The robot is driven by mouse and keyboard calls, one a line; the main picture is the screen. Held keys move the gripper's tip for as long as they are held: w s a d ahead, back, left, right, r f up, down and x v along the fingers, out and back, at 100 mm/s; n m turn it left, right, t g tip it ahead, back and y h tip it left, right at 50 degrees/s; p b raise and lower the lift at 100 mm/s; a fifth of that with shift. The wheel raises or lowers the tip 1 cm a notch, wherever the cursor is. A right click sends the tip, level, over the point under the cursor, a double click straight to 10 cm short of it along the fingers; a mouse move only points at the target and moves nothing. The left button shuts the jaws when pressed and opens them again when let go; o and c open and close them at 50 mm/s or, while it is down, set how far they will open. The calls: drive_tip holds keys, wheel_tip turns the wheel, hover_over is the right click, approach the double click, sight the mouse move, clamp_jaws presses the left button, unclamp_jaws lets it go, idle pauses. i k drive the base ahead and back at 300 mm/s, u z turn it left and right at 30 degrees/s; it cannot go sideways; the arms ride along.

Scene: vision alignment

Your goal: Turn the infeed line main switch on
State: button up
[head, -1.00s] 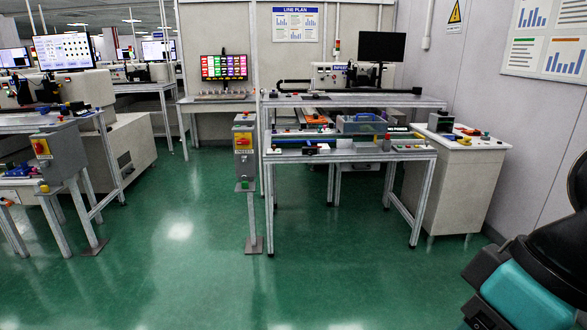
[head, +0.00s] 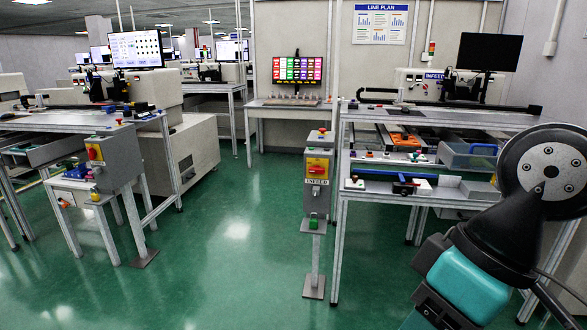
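A grey switch box (head: 318,184) on a thin post stands right of the picture's middle, at the left end of the workbench. It has a yellow plate with a red rotary handle (head: 317,170), which looks roughly level. A white label below it seems to read "INFEED". A green button (head: 313,220) sits on a small box underneath. A second grey box with a red and yellow switch (head: 95,153) stands at the left. My arm shows at the lower right, well short of the infeed box. My gripper cannot be made out.
A workbench (head: 400,200) with small parts, a blue-edged clear bin (head: 468,155) and a dark monitor (head: 489,52) stands right of the post. Machines and benches fill the left. Open green floor (head: 225,260) lies between the two switch posts.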

sight(317, 169)
drive_tip(key=u, duration=0.5)
drive_tip(key=i, duration=0.6)
drive_tip(key=u, duration=0.65)
drive_tip(key=i, duration=1.15)
drive_tip(key=z, duration=0.6)
